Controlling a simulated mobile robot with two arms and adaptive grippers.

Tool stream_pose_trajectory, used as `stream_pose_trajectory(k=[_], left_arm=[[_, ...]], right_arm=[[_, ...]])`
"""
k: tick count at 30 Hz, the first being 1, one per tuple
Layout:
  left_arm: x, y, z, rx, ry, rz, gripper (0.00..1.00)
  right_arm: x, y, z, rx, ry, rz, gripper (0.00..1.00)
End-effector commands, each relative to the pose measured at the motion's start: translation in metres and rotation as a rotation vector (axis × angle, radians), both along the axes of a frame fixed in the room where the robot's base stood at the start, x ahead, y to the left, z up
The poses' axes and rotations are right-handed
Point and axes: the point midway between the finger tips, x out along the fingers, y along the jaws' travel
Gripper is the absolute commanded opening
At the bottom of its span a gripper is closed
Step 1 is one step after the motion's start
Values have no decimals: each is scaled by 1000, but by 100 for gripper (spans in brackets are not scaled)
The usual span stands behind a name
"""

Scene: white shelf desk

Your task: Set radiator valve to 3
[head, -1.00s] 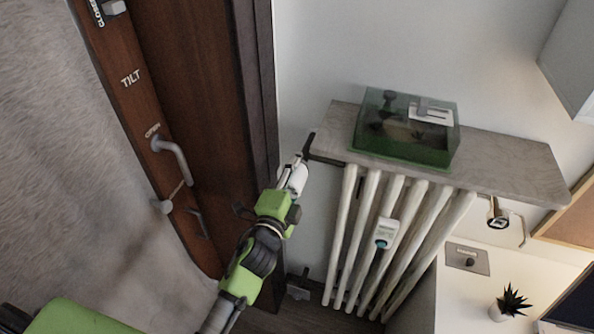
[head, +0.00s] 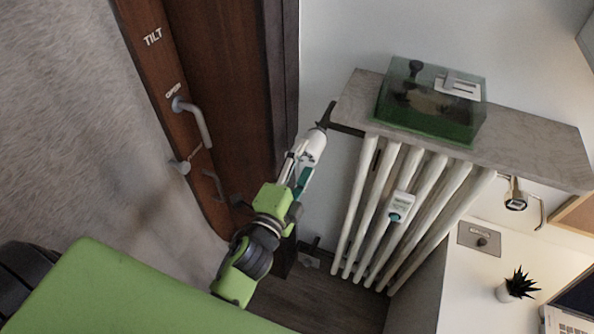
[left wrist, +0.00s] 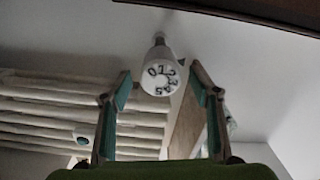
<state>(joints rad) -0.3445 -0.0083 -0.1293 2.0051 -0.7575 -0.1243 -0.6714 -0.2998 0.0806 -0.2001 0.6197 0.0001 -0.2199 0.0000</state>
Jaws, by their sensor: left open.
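The radiator valve is a white knob (head: 314,143) on a dark pipe fitting at the upper left end of the radiator (head: 405,205). In the left wrist view the knob (left wrist: 158,78) faces me, with a ring of black digits from 0 up. I cannot tell which digit is at the set mark. My left gripper (head: 299,174) is just below the knob in the head view. In the left wrist view its two teal-lined fingers (left wrist: 160,80) are open, one on each side of the knob, with visible gaps. My right gripper is not in view.
A stone shelf (head: 540,160) over the radiator carries a green glass box (head: 430,118). A small white device (head: 399,207) sits on the radiator ribs. The brown door frame with a handle (head: 195,120) stands left of my arm. A plant (head: 515,287) stands on the white desk.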

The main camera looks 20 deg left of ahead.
Motion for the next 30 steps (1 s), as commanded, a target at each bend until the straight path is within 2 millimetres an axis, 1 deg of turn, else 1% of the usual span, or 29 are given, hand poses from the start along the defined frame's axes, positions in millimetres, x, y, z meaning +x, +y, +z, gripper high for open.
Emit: stream_pose_trajectory(k=[1, 3, 6, 9, 26, 28, 29, 30], left_arm=[[-10, 0, -1, -2, 3, 1, 56], [-20, 1, -1, -2, 2, 1, 56], [-30, 1, 0, -1, 0, 0, 56], [-36, 1, 0, -1, 0, 0, 56], [-37, 1, -1, -1, 1, 0, 56], [-37, 0, -8, -11, 14, -3, 56], [-37, -1, -15, -21, 26, -4, 56], [-37, -2, -29, -39, 51, -7, 56]], right_arm=[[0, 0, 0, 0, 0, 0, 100], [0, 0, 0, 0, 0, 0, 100], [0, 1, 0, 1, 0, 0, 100], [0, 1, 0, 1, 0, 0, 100], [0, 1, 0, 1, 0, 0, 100], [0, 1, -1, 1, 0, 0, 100], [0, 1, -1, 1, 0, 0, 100], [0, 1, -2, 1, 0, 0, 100]])
